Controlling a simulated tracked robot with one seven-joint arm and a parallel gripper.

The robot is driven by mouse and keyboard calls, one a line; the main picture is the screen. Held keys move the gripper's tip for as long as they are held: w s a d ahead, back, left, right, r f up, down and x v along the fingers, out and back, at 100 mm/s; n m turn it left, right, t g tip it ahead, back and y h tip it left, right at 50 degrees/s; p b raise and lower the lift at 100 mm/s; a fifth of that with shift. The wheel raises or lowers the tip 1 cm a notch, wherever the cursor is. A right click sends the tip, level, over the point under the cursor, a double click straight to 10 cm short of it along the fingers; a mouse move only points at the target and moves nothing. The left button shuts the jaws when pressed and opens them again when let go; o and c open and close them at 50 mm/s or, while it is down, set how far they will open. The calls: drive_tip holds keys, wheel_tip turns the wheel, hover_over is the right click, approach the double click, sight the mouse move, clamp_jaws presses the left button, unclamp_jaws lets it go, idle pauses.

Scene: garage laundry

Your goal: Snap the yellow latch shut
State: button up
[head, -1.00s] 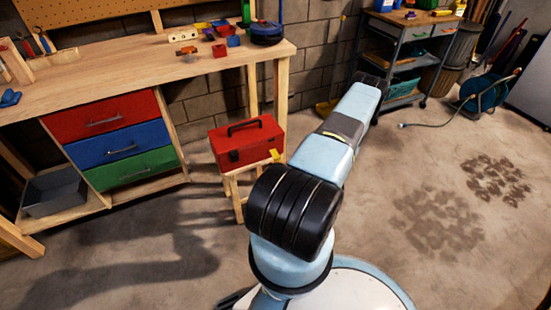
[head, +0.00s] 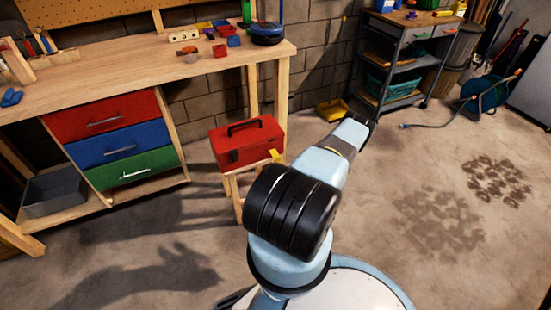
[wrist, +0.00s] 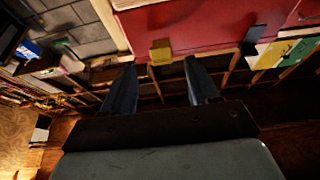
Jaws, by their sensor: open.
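The red toolbox (head: 237,150) sits closed on a small wooden stool beside the workbench. Its yellow latch (head: 276,156) sticks out at the right end of its front. In the wrist view the red toolbox (wrist: 195,32) fills the top, and the yellow latch (wrist: 161,50) is at its lower edge. My gripper (wrist: 160,66) is open and empty, with one finger on each side of the latch as pictured. I cannot tell how far the fingertips are from it.
The workbench (head: 90,67) with small toys and coloured drawers stands behind and left of the toolbox. A metal cart (head: 400,70) with a teal basket is at the back right. The concrete floor (head: 390,240) at right is open, with damp patches.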

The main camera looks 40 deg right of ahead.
sight(276, 157)
drive_tip(key=x, duration=1)
drive_tip(key=c, duration=1)
drive_tip(key=shift+o, duration=0.2)
